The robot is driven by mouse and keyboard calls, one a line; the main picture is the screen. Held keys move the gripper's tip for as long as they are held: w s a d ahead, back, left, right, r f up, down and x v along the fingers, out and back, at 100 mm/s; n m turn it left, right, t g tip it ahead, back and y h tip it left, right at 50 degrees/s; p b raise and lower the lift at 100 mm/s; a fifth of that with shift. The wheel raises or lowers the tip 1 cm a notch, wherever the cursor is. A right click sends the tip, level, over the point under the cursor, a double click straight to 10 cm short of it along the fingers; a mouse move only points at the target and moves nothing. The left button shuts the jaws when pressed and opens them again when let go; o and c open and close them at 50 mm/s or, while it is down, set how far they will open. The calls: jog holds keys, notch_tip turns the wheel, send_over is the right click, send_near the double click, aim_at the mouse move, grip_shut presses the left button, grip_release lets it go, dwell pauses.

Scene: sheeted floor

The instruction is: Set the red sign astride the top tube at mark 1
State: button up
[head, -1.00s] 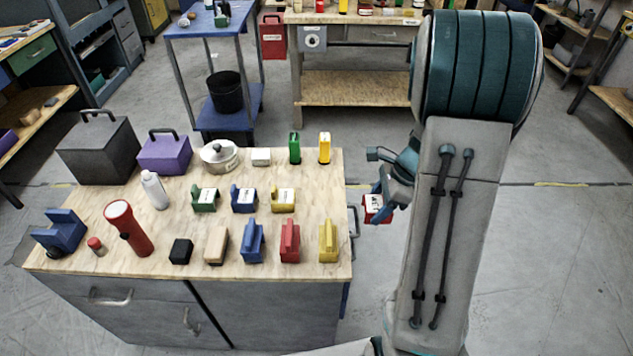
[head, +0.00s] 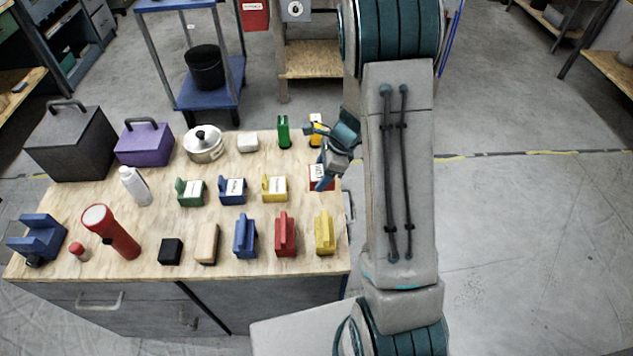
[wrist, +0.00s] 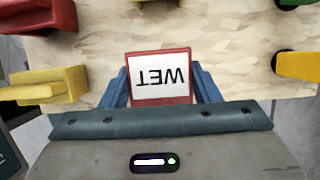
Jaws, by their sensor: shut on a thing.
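The red sign (wrist: 160,60), with a white label reading "WET", sits between the blue fingers of my gripper (wrist: 162,90) in the wrist view. The label appears upside down there. My gripper is shut on the sign. In the head view my gripper (head: 326,178) and the red sign (head: 317,172) are over the right edge of the wooden tabletop, right of the yellow sign. My gripper's fingers partly hide the sign. I cannot tell whether it touches the tabletop. I cannot make out the top tube or mark 1.
The workbench (head: 80,265) holds a green sign (head: 190,192), a blue sign (head: 232,191) and a yellow sign (head: 274,187). Blue, red and yellow blocks (head: 285,235) stand in front. A yellow item (head: 316,130) stands close behind my gripper. Floor at the right is clear.

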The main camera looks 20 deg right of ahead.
jog(key=shift+w+a+f, duration=0.35)
jog(key=shift+a+f, duration=0.1)
jog(key=shift+a, duration=0.05)
jog(key=shift+f, duration=1.95)
jog(key=shift+f+b, duration=0.15)
jog(key=shift+b, duration=0.15)
jog(key=o, duration=1)
jog(key=shift+o, duration=0.2)
